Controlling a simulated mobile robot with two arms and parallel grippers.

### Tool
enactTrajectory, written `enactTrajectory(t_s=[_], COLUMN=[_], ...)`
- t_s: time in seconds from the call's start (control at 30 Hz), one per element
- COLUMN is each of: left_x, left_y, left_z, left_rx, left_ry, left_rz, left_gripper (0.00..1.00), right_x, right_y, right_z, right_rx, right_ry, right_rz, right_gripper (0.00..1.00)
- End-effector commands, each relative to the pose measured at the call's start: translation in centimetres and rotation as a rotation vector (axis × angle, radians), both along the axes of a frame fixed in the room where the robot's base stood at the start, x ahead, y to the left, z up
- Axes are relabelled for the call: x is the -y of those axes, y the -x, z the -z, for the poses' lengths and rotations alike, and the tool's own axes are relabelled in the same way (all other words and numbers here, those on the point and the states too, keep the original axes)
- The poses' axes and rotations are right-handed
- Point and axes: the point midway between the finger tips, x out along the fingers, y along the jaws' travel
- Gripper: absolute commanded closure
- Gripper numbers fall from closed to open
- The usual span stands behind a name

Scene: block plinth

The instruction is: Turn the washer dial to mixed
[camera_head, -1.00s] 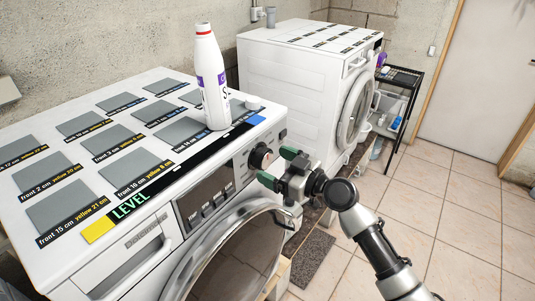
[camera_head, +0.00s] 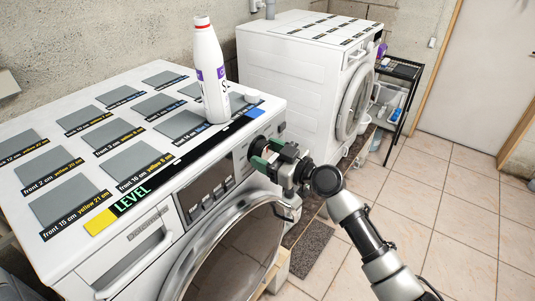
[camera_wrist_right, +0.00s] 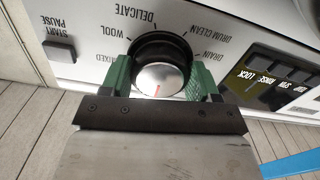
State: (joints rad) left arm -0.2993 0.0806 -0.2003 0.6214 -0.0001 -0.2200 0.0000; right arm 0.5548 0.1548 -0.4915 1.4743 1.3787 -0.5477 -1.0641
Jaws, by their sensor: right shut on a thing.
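The washer (camera_head: 150,235) stands at the left with its front facing right. Its dial (camera_head: 257,146) is dark and round, on the front panel, partly hidden by my right gripper (camera_head: 266,154). In the right wrist view the dial (camera_wrist_right: 160,78) has a silver face with a red mark. The labels around it appear upside down: MIXED at left, then WOOL, DELICATE, DRUM CLEAN and DRAIN. The red mark lies on the lower part of the face, toward my gripper. The green fingers of my right gripper (camera_wrist_right: 160,82) are shut on the dial, one on each side. My left gripper is not in view.
The round glass door (camera_head: 240,250) is below the panel. A second white machine (camera_head: 290,75) and a black rack (camera_head: 400,75) stand behind. Tiled floor (camera_head: 455,215) at right is clear.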

Motion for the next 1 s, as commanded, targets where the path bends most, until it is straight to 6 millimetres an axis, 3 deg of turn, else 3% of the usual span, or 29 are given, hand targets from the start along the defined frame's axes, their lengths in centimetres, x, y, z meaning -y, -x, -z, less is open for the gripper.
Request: enactTrajectory(t_s=[0.37,1.0], left_x=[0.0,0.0], left_y=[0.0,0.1], left_z=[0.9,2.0], left_rx=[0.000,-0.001], left_ry=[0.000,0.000], left_rz=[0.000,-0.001], left_gripper=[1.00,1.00], right_x=[0.0,0.0], right_y=[0.0,0.1], right_z=[0.1,-0.1], right_rx=[-0.103,-0.578], right_ry=[-0.076,-0.421], right_rz=[0.001,0.001], right_gripper=[0.63,0.63])
